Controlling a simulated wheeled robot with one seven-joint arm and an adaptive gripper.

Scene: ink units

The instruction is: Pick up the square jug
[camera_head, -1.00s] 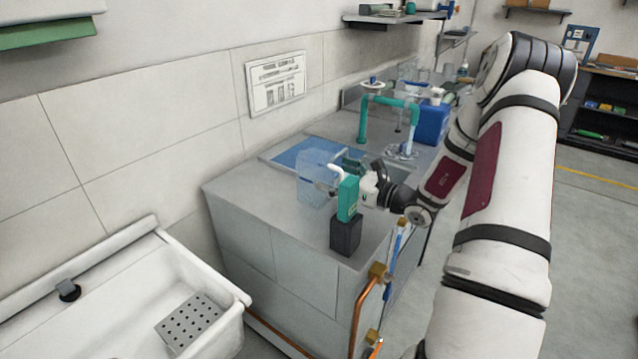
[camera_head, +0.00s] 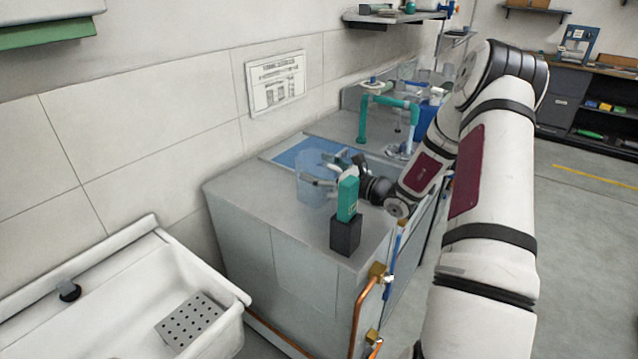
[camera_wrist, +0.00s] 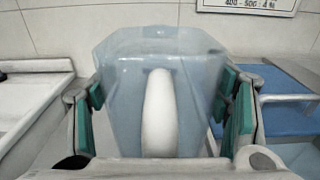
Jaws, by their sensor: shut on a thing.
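The square jug (camera_head: 312,190) is a clear, pale blue vessel with a white handle, upright at the near left part of the grey bench. In the wrist view the jug (camera_wrist: 120,95) fills the middle, its handle facing me. My gripper (camera_head: 333,172) reaches in from the right, with its green-padded fingers on either side of the jug and shut on it. The jug's underside is hidden in the wrist view. I cannot tell whether it is clear of the bench.
A green carton (camera_head: 347,198) on a dark block (camera_head: 346,235) stands close in front of my gripper at the bench's edge. A teal tap (camera_head: 363,120) stands farther back. A white sink (camera_head: 120,300) is at the lower left.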

